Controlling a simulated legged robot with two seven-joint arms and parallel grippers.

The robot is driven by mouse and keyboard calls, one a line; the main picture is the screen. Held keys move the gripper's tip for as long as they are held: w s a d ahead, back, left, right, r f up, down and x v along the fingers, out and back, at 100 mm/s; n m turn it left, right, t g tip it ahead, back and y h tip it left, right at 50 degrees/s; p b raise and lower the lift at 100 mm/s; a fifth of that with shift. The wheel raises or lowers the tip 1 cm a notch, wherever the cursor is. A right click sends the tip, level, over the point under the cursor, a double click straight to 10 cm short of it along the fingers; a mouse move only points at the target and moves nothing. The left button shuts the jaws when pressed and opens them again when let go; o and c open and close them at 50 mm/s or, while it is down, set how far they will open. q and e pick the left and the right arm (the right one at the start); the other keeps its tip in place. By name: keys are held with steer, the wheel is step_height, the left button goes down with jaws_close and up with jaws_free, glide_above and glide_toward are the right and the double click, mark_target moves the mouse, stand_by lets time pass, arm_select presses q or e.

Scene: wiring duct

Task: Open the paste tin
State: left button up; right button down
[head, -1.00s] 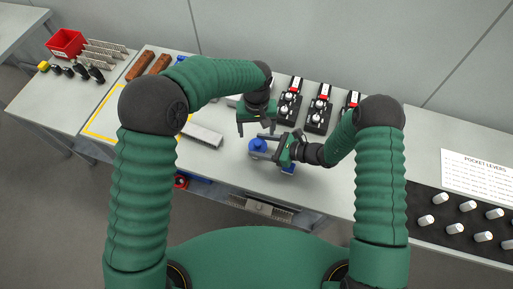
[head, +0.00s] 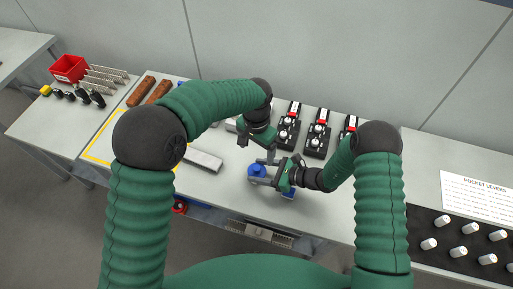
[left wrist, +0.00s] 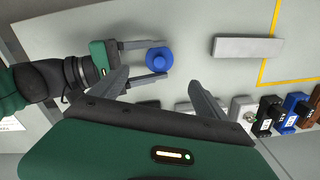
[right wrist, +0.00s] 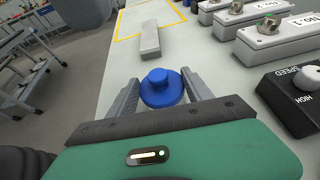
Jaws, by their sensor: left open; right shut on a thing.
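The paste tin is a round blue tin (head: 256,170) with a smaller raised blue knob on top. It stands upright near the front edge of the table. In the right wrist view the tin (right wrist: 162,91) sits between the two fingers of my right gripper (right wrist: 162,88), which is shut on its sides. In the left wrist view the tin (left wrist: 159,60) shows beyond the fingers of my left gripper (left wrist: 158,90). My left gripper is open and empty, above and beside the tin, apart from it. The tin's inside is hidden.
A grey bar (head: 205,160) lies left of the tin. Black switch units (head: 318,137) stand behind and to the right. A red bin (head: 68,68) and brown blocks (head: 142,90) are at the far left. A sheet (head: 478,198) and white cylinders (head: 461,250) are at the right.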

mark_target(256, 167)
arm_select(q)
step_height(256, 167, down, 11)
steer(key=shift+f, duration=0.1)
steer(key=shift+a, duration=0.1)
steer(key=c, duration=1.7)
steer(key=shift+w+r, duration=0.1)
steer(key=shift+r, duration=0.1)
steer(key=shift+o, duration=0.3)
steer(key=shift+r, duration=0.4)
arm_select(e)
steer(key=shift+f, duration=0.15)
arm_select(q)
steer(key=shift+r, duration=0.2)
jaws_close()
steer(key=shift+r, duration=0.4)
arm_select(e)
steer(key=shift+f, duration=0.1)
arm_select(q)
steer(key=shift+d, duration=0.2)
arm_select(e)
steer(key=shift+s, duration=0.1)
